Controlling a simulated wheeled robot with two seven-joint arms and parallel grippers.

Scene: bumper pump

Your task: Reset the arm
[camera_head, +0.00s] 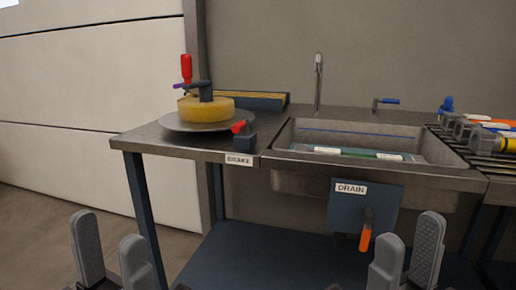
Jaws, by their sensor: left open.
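My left gripper (110,248) is at the bottom left, its two grey fingers upright and apart, with nothing between them. My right gripper (408,254) is at the bottom right, its fingers also apart and empty. Both are in front of and below the metal bench (205,146) and touch nothing that I can see. On the bench's left part, a yellow round block (208,110) sits on a grey disc (190,125), with a dark crank and a red upright handle (186,69) on top.
A red-knobbed lever (241,128) stands by the BRAKE label. Several coloured cylinders (487,137) lie on the right rack. Floor is clear at left.

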